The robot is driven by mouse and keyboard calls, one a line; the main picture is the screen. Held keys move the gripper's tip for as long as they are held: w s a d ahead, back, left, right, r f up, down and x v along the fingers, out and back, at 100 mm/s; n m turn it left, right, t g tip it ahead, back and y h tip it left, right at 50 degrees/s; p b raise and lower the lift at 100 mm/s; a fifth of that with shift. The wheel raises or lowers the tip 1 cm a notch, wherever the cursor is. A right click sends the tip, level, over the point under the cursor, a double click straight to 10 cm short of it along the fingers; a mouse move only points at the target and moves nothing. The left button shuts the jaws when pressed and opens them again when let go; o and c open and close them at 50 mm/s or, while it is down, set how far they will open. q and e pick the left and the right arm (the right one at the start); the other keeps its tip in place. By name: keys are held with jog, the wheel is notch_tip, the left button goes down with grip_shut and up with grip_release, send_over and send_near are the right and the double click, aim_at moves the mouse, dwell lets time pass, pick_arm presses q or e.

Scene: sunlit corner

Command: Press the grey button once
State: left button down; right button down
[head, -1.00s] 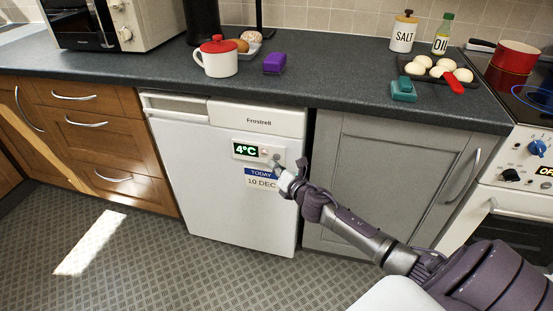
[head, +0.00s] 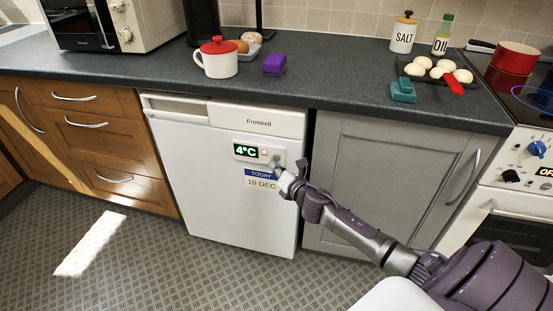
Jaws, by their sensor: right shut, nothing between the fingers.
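The white fridge (head: 222,205) under the worktop carries a small control panel with a green "4°C" display (head: 245,150) and a small reddish light (head: 264,152) beside it. The grey button (head: 277,158) is at the right end of this panel, small and partly hidden by my fingertips. My right gripper (head: 276,166) is shut and empty, with its tips at the button, just below and in front of it. I cannot tell whether they touch it. My left gripper is not in view.
A "TODAY 10 DEC" label (head: 262,179) sits below the panel, partly behind my gripper. A grey cupboard (head: 375,165) stands right of the fridge, wooden drawers (head: 85,120) left. The worktop above holds a red-lidded white pot (head: 218,62) and other items. The floor in front is clear.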

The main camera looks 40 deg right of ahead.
jog(key=shift+w+d, duration=0.1)
jog(key=shift+d, duration=0.05)
dwell(0.3)
jog(key=shift+w+d, duration=0.2)
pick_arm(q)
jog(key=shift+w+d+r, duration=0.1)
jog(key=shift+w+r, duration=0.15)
